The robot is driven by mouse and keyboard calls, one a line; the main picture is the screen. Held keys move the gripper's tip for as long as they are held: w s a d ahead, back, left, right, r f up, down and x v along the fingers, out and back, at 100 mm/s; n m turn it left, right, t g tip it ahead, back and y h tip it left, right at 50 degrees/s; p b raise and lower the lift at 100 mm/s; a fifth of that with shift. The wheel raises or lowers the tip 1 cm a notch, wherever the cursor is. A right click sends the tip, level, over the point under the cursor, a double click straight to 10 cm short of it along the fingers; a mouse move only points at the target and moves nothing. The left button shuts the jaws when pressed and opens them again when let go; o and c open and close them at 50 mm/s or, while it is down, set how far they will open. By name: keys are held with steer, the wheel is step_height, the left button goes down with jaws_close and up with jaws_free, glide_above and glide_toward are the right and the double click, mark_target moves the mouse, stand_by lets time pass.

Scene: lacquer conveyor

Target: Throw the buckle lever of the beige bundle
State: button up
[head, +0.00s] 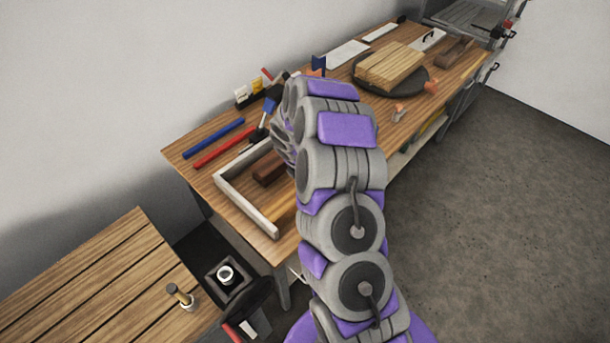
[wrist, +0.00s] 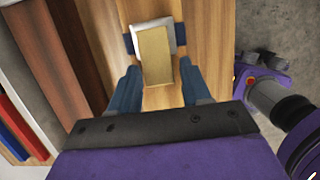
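In the wrist view a tan flat piece (wrist: 156,58), which looks like the buckle lever, lies over a silver plate (wrist: 149,29). A short blue band (wrist: 128,43) shows at both sides of the plate. Light wood lies under them; I cannot tell whether it is the beige bundle or the tabletop. My gripper (wrist: 159,67) is open, its two blue fingers apart, one on each side of the tan piece's lower end. I see no clear contact. In the head view my arm hides the gripper and this spot.
Brown wood (wrist: 62,60) lies left in the wrist view. A pale frame (head: 245,204) and blue (head: 213,138) and red (head: 224,149) bars lie on the workbench (head: 192,160). Light planks (head: 390,64) sit on a dark round plate (head: 364,87) farther back. Open floor (head: 500,200) is right.

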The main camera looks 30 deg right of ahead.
steer(key=shift+o, duration=0.9)
steer(key=p+v, duration=0.3)
steer(key=v, duration=1.4)
steer(key=shift+w+a+r, duration=0.15)
